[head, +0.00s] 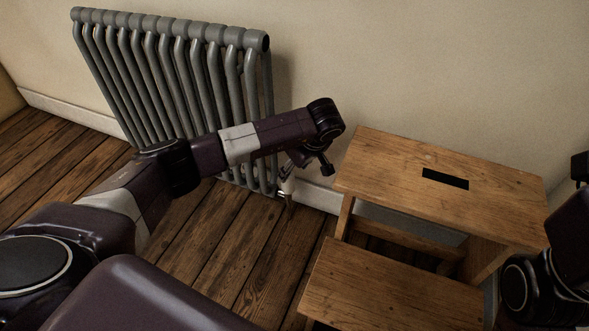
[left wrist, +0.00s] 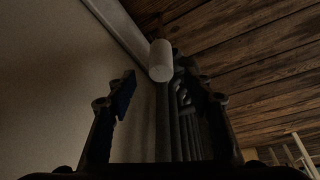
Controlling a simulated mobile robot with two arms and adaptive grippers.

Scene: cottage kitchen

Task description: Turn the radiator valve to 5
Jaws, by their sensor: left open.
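The grey radiator (head: 180,75) stands against the wall in the head view. Its valve (head: 287,186) shows as a small pale piece near the radiator's lower right end, just below my left gripper (head: 305,160). In the left wrist view the valve head is a white cylinder (left wrist: 160,61), roughly centred ahead of the gap between the fingers of my open left gripper (left wrist: 163,90). The fingers look apart from it, one on each side of the picture. No numbers or marker can be read on the valve. My right gripper is not clearly in view.
A wooden step stool (head: 395,175) stands close to the right of my left gripper, against the wall. The white skirting board (head: 318,196) runs behind the valve. The plank floor (head: 235,245) in front of the radiator is clear.

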